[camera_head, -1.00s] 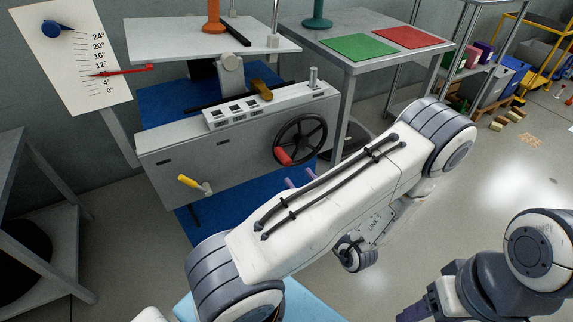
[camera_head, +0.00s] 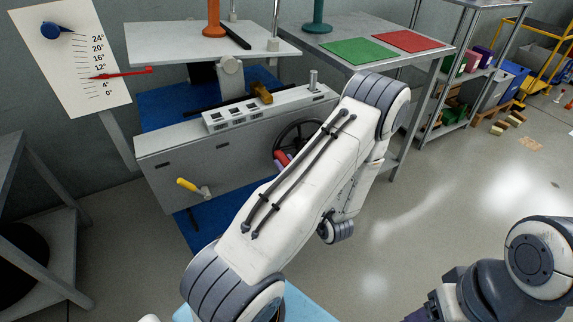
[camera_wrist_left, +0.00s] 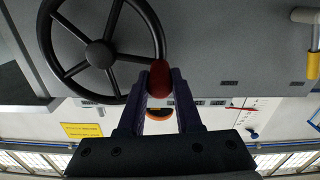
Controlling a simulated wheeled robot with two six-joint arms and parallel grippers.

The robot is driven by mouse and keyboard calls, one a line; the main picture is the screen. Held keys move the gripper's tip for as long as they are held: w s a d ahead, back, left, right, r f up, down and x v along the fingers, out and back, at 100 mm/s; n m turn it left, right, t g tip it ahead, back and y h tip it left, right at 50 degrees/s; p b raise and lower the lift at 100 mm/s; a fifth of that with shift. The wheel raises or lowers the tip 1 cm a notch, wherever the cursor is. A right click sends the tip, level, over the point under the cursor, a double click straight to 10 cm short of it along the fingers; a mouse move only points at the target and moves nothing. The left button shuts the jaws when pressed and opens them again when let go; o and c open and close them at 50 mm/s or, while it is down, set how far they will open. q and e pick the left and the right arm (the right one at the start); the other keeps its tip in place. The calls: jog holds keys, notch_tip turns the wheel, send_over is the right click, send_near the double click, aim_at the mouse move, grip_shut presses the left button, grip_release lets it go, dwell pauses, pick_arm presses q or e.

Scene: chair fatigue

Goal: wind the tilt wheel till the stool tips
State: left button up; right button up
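The black tilt wheel (camera_head: 298,136) with a red knob (camera_head: 281,158) is on the front of the grey machine (camera_head: 240,150), partly hidden by my left arm. My left gripper (camera_wrist_left: 160,85) has purple fingers on either side of the red knob in the left wrist view; they look open, and contact is unclear. An orange round-based post (camera_head: 213,25), perhaps the stool, stands upright on the white platform (camera_head: 165,40), its top cut off. The gauge's red pointer (camera_head: 120,73) is between 4° and 12°. My right gripper (camera_head: 425,312) is barely visible at the lower edge.
A yellow-handled crank (camera_head: 188,185) is left of the wheel. A blue marker (camera_head: 52,30) is near the top of the gauge board. A metal table (camera_head: 395,62) at right holds green and red mats and a teal post (camera_head: 318,14).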

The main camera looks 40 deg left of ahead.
pick_arm(q)
grip_shut()
dwell(1.1)
